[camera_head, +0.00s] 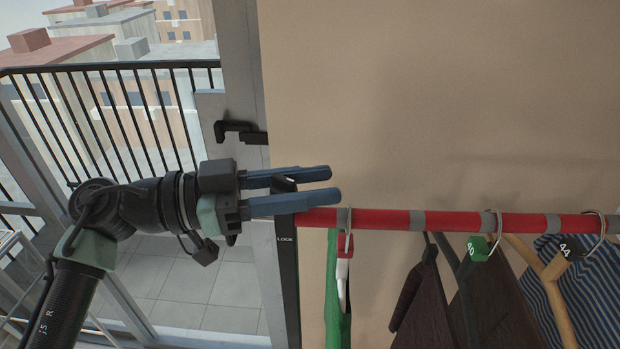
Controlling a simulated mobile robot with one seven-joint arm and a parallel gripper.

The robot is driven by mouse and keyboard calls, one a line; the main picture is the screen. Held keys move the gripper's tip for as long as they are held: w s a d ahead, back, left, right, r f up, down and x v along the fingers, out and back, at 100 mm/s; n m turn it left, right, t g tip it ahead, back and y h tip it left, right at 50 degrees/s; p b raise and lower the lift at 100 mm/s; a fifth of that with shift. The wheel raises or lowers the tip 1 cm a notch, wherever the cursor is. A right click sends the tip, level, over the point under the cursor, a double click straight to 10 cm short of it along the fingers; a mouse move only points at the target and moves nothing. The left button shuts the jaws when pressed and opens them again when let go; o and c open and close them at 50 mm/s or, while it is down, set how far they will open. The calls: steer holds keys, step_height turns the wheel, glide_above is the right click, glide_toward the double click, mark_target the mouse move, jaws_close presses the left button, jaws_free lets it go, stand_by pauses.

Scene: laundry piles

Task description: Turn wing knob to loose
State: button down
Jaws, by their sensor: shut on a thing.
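The wing knob (284,183) is a small black piece at the top of a dark upright post (288,290), which bears the word LOCK. My gripper (334,184) reaches in from the left with two blue fingers, one above and one below the knob. It is shut on the knob, which sits partway along the fingers, so the fingertips extend past it to the right. The fingers hide most of the knob, so its exact turn cannot be told.
A red rail (455,222) with grey bands runs right from the post. A door handle (240,132) is behind my gripper. A balcony railing (100,68) is at left.

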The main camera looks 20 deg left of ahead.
steer(key=shift+d+f, duration=0.1)
steer(key=shift+f, duration=0.2)
steer(key=c, duration=0.5)
jaws_free()
steer(key=shift+r, duration=0.1)
steer(key=b+v, duration=0.3)
steer(key=v, duration=1)
steer(key=shift+b, duration=0.35)
